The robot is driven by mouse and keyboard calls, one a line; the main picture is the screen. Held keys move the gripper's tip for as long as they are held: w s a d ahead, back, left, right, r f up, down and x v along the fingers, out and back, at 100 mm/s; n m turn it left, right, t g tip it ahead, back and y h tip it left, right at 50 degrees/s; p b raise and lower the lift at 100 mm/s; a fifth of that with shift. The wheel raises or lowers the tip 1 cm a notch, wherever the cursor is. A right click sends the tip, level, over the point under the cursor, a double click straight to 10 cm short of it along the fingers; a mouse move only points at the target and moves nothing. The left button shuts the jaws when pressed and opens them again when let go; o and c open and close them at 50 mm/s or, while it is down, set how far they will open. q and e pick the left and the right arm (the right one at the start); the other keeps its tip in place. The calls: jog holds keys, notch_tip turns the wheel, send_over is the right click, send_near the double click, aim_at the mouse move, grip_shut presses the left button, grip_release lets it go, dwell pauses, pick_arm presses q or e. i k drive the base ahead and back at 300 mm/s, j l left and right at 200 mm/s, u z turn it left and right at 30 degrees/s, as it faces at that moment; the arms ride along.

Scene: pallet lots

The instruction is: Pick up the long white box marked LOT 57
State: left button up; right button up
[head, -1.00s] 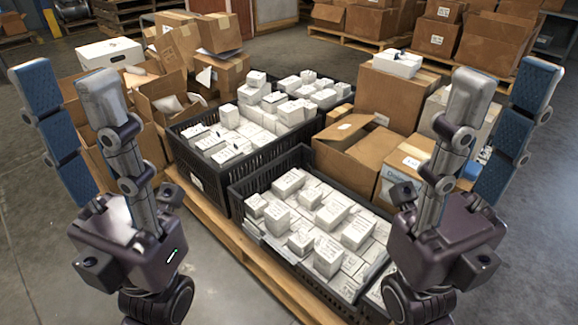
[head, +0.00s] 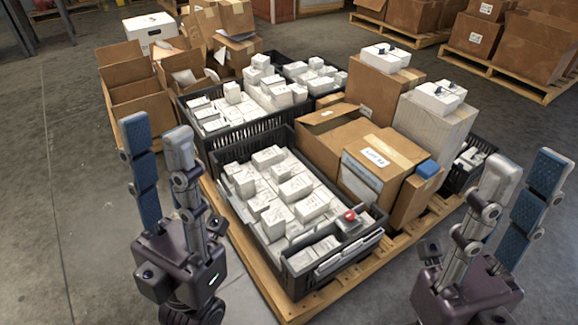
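Several white boxes (head: 268,156) fill the near black crate (head: 294,281) on the pallet. Their dark markings are too small to read, so I cannot tell which one is LOT 57. A long, flat white piece (head: 349,252) lies along the crate's near right end; I see no readable marking on it. My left gripper (head: 157,132) is open and empty, left of the near crate. My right gripper (head: 528,168) is open and empty, right of the pallet. Both stand with fingers pointing up, apart from the boxes.
A black crate of white boxes (head: 207,121) stands behind. Cardboard boxes (head: 376,157) and a tall grey box (head: 437,123) topped with white boxes stand right of the near crate. A red round object (head: 350,215) sits in the near crate. Floor (head: 70,220) at left is clear.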

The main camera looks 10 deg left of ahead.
aim_at(270, 157)
jog(key=i+l, duration=0.15)
jog(key=l, duration=0.35)
jog(key=i+l+u, duration=0.15)
jog(key=l, duration=0.35)
jog(key=i+l, duration=0.1)
jog(key=l, duration=0.4)
jog(key=i+l+u, duration=0.15)
jog(key=l, duration=0.85)
jog(key=i+l+u, duration=0.1)
jog(key=i+l, duration=0.45)
jog(key=l, duration=0.15)
jog(key=i+j, duration=0.35)
jog(key=j, duration=0.15)
